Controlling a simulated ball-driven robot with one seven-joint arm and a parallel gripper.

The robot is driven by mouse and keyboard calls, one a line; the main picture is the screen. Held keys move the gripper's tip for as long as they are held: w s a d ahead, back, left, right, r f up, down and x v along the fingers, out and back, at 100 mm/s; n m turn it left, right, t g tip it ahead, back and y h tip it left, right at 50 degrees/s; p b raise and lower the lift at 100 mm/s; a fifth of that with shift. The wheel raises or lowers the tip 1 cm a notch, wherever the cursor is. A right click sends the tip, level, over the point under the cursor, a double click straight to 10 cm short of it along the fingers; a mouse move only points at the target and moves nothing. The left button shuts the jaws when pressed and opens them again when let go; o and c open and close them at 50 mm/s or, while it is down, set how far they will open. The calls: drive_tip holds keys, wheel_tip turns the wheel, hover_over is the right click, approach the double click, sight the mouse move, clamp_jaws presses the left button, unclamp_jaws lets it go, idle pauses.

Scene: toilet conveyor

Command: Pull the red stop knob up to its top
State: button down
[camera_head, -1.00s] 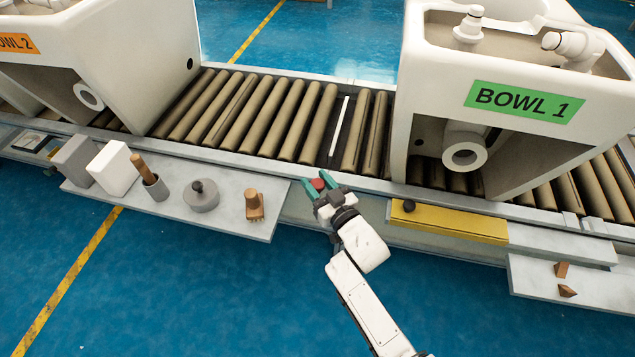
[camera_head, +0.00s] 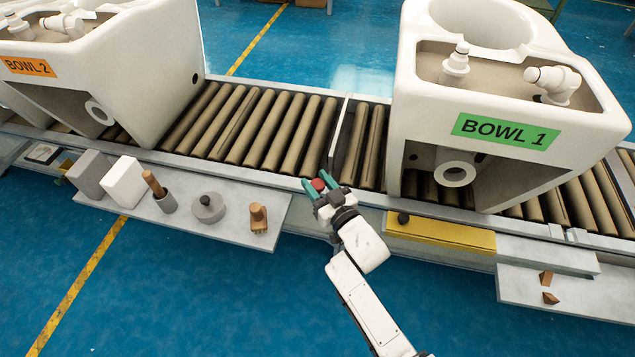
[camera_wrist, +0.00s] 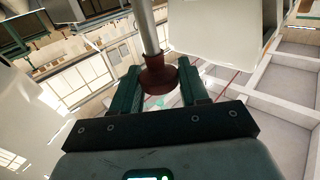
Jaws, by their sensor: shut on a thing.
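The red stop knob (camera_head: 318,184) is at the conveyor's front edge, between the green fingers of my gripper (camera_head: 319,184). In the wrist view the red knob (camera_wrist: 158,76) is round, on a grey rod (camera_wrist: 148,28). My gripper (camera_wrist: 160,86) has one finger on each side of it and is shut on it. A thin upright stop plate (camera_head: 338,137) stands above the rollers just behind the knob. The knob's lower mounting is hidden by my gripper in the head view.
The BOWL 1 toilet (camera_head: 505,132) stands on the rollers right of the plate; the BOWL 2 toilet (camera_head: 140,70) stands to the left. A grey shelf (camera_head: 235,231) with several objects is left of my arm. A yellow panel (camera_head: 440,231) with a black knob (camera_head: 403,218) is right.

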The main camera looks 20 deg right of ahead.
drive_tip(key=shift+w+r, duration=0.1)
drive_tip(key=shift+r, duration=0.25)
drive_tip(key=c, duration=0.9)
unclamp_jaws()
drive_tip(key=shift+o, duration=0.8)
drive_tip(key=shift+f, duration=0.1)
drive_tip(key=shift+f, duration=0.1)
drive_tip(key=s+d+p, duration=0.1)
drive_tip(key=s+p, duration=0.1)
drive_tip(key=s, duration=0.8)
drive_tip(key=shift+s+d, duration=0.4)
